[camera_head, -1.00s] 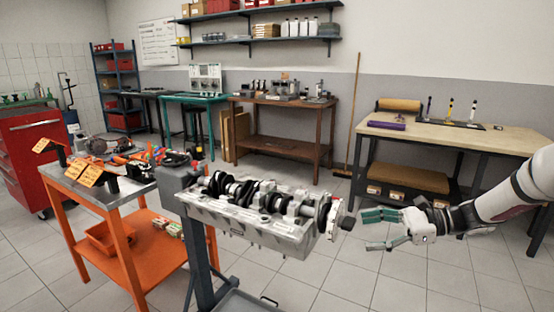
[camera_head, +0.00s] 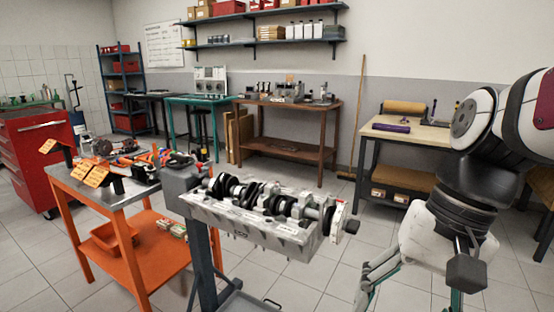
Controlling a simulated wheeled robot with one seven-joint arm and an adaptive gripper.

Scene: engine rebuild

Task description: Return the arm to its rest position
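My arm (camera_head: 485,115) is folded up at the right of the head view, close to the camera. My gripper (camera_head: 410,300) hangs at the lower right and points down. Its two fingers are spread apart, with nothing seen between them; the lower ends run to the bottom edge of the picture. It is to the right of the engine block (camera_head: 255,228) and apart from it in the picture. The block rests on a grey stand with the crankshaft (camera_head: 265,196) lying along its top.
An orange cart (camera_head: 125,262) with tools and orange tags stands at the left, beside a red cabinet (camera_head: 40,150). A light-topped workbench (camera_head: 415,135) is behind my arm. A brown bench (camera_head: 285,150) is at the back. Tiled floor is clear between the block and workbench.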

